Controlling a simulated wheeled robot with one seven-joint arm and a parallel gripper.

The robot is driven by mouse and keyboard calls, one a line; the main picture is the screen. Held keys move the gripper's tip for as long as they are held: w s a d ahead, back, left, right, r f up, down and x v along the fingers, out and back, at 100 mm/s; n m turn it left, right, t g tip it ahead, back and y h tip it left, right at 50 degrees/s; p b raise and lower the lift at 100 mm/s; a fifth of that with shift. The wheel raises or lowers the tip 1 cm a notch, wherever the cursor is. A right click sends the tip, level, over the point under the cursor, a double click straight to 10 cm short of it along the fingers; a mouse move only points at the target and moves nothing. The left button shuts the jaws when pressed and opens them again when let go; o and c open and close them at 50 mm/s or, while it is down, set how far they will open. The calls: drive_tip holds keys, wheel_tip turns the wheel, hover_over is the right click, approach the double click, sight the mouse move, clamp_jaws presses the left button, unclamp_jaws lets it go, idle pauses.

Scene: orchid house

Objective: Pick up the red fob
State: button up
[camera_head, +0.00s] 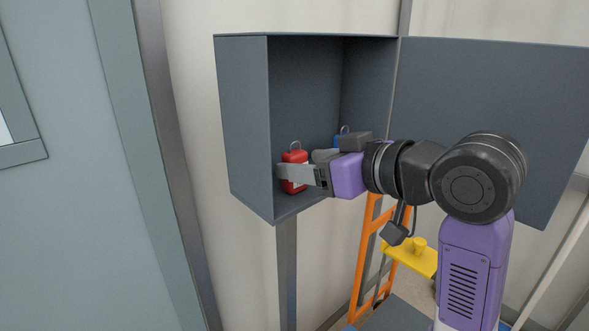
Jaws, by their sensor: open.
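The red fob (294,157) stands upright on the floor of an open grey cabinet (244,120), toward its left side. It has a metal ring on top and a light patch low on its right side. My gripper (295,168) reaches in from the right and is open, with its near finger crossing in front of the fob's lower part. The far finger shows partly behind, to the right of the fob. I cannot tell whether either finger touches the fob.
A blue fob (338,139) with a ring stands farther right in the cabinet, mostly hidden by my gripper. The cabinet door (490,110) is swung open to the right. Below are an orange frame (366,250) and a yellow piece (420,258). The cabinet's left wall is close to the red fob.

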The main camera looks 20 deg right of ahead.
sight(301, 161)
drive_tip(key=shift+x, duration=1.8)
drive_tip(key=shift+r, duration=0.1)
drive_tip(key=c, duration=1.3)
clamp_jaws()
drive_tip(key=shift+r, duration=0.15)
